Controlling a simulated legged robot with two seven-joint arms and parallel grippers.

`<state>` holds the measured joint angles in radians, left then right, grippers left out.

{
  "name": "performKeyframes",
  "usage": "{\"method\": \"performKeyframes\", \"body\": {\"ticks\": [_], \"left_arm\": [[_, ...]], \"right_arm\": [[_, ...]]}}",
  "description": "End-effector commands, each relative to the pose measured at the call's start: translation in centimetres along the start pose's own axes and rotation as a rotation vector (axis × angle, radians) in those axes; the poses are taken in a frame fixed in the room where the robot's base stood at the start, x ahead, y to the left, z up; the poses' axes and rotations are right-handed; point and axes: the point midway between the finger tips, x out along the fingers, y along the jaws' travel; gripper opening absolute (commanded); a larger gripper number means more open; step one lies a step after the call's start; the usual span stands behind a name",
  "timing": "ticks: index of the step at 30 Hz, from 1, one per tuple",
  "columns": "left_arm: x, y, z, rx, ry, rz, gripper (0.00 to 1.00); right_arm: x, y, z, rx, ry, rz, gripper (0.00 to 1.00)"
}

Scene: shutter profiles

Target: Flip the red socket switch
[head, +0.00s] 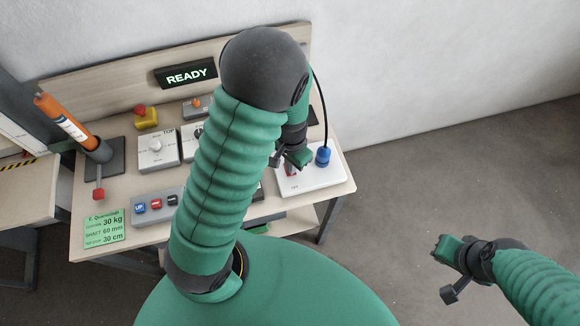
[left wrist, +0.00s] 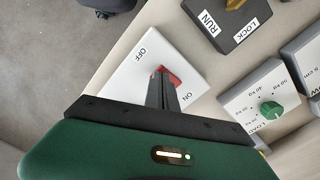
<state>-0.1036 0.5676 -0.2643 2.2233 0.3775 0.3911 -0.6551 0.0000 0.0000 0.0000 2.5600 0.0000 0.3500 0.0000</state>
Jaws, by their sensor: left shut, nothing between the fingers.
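The red socket switch (left wrist: 172,78) sits on a white panel (left wrist: 125,85) between the labels OFF and ON in the left wrist view. In the head view the white socket panel (head: 323,178) lies at the right end of the table, with a blue plug (head: 323,157) in it. My left gripper (head: 290,160) is shut and empty, reaching down over the switch side of this panel. In the left wrist view its fingertips (left wrist: 161,76) are at the switch and hide part of it; I cannot tell whether they touch. My right gripper (head: 444,250) hangs off the table at the right.
A RUN/LOCK block (left wrist: 228,22) and a box with a green knob (left wrist: 268,108) stand near the panel. A black cable (head: 323,100) rises from the plug. A READY display (head: 186,73) is on the back board. My left arm hides the table's middle.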

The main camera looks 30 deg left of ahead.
Motion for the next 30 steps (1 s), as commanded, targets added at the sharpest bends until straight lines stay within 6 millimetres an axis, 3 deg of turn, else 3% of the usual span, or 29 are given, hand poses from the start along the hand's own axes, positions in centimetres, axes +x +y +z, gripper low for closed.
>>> {"method": "performKeyframes", "body": {"ticks": [17,30], "left_arm": [[0.7,0.0,0.0,0.0,0.0,0.0,0.0],[-3.3,0.0,0.0,0.0,0.001,0.0,0.0]], "right_arm": [[0.6,0.0,0.1,0.0,0.0,0.0,0.0],[-3.0,0.0,-0.7,0.0,0.0,0.0,0.0]]}}
